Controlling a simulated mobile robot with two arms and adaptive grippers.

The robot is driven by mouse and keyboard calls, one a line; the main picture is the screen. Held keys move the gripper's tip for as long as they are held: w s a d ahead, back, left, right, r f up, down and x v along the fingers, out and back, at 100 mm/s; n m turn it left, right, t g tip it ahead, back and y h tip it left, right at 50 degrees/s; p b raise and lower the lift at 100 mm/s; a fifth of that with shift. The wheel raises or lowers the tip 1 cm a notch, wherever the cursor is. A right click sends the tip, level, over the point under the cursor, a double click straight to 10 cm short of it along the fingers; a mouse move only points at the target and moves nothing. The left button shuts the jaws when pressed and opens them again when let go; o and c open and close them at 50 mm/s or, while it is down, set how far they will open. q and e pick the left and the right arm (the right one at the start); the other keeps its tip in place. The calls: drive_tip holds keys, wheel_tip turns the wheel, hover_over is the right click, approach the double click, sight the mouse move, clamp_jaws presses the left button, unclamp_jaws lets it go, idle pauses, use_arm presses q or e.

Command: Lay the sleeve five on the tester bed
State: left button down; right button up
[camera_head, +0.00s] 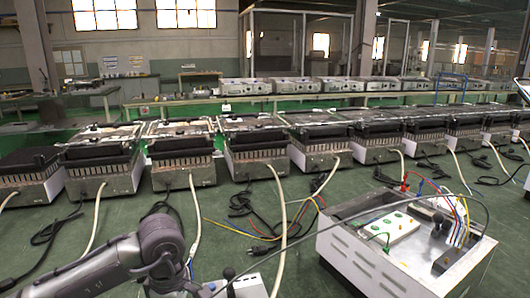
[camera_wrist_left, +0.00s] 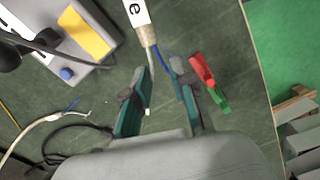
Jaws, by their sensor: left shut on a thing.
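In the left wrist view, a white sleeve (camera_wrist_left: 137,12) with a black letter "e" runs off the top edge; the rest of its label is cut off. A pale lead and a blue wire come from its lower end. My left gripper (camera_wrist_left: 159,82) is shut on this sleeved cable, with the leads between its fingers and the white sleeve beyond the fingertips. A grey box (camera_wrist_left: 70,50) with a yellow pad and blue knob lies to the left; I cannot tell if it is the tester bed. In the head view my left arm hides its gripper. My right gripper is not in view.
A red and green clip (camera_wrist_left: 208,80) lies right of the fingers. In the head view an open white box (camera_head: 350,255) with wires stands at the right, a small white box (camera_head: 245,288) at the bottom. Heater units (camera_head: 185,165) line the bench, with loose cables in front.

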use_arm(q)
drive_tip(key=m, duration=0.5)
drive_tip(key=s+a+r+m, duration=0.1)
drive_tip(key=m, duration=0.2)
drive_tip(key=s+r+m+p, duration=0.9)
drive_tip(key=r+p, duration=0.5)
drive_tip(key=p, duration=0.2)
drive_tip(key=shift+s+a, duration=0.2)
drive_tip(key=shift+a, duration=0.25)
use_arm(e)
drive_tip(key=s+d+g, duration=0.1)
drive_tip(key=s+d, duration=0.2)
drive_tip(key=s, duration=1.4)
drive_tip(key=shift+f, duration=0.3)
